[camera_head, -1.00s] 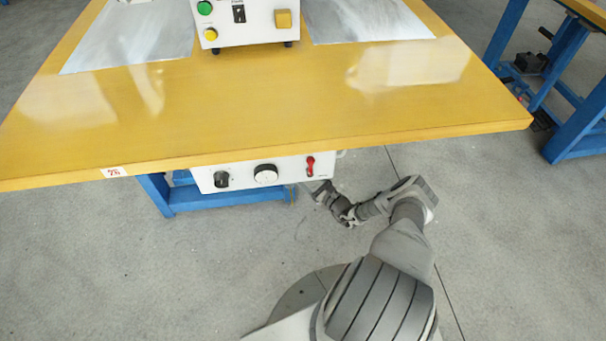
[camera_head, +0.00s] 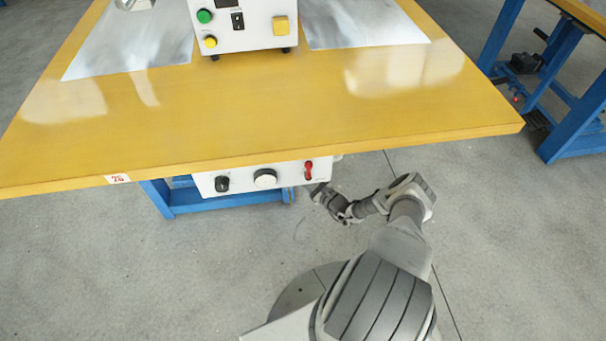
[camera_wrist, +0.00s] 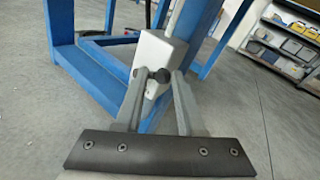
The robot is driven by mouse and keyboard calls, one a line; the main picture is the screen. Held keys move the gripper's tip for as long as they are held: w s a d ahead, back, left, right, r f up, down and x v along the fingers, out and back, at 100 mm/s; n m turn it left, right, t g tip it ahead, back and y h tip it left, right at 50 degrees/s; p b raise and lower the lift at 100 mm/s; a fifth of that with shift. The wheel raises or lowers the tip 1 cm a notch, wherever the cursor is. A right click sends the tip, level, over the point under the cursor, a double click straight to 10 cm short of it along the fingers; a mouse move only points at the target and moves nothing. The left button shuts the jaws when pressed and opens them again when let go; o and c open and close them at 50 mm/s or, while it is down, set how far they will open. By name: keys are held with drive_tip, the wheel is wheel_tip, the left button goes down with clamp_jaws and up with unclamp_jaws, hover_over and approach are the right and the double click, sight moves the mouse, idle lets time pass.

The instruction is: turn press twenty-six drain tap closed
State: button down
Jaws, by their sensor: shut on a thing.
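Press twenty-six carries a "26" label (camera_head: 117,178) on its yellow bench's front edge. Under the bench hangs a white control panel (camera_head: 245,179). In the wrist view the end of a white box (camera_wrist: 155,50) carries a small dark knob-like handle (camera_wrist: 160,76), which I take to be the drain tap. My gripper (camera_wrist: 158,78) has its two grey fingers on either side of this handle, shut on it. In the head view my gripper (camera_head: 318,190) is low at the panel's right end, and the tap there is hidden or too small to make out.
The panel has a black knob (camera_head: 222,184), a white dial (camera_head: 265,179) and a red lever (camera_head: 308,171). Blue bench legs (camera_head: 160,198) stand behind it. Another blue-legged bench (camera_head: 575,120) is at the right. The floor around my arm is clear.

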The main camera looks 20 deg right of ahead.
drive_tip(key=n+p, duration=0.1)
drive_tip(key=p, duration=0.1)
drive_tip(key=r+n+g+h+p, duration=0.1)
drive_tip(key=p, duration=0.1)
drive_tip(key=shift+w+a+r, duration=0.2)
drive_tip(key=shift+a, duration=0.15)
drive_tip(key=c, duration=0.5)
unclamp_jaws()
drive_tip(key=shift+f, duration=0.1)
drive_tip(key=p+v, duration=0.2)
drive_tip(key=v, duration=0.6)
drive_tip(key=p+v, duration=0.3)
drive_tip(key=v, duration=0.6)
drive_tip(key=shift+s+d+r, duration=0.15)
drive_tip(key=shift+s+r, duration=0.05)
drive_tip(key=shift+r, duration=0.05)
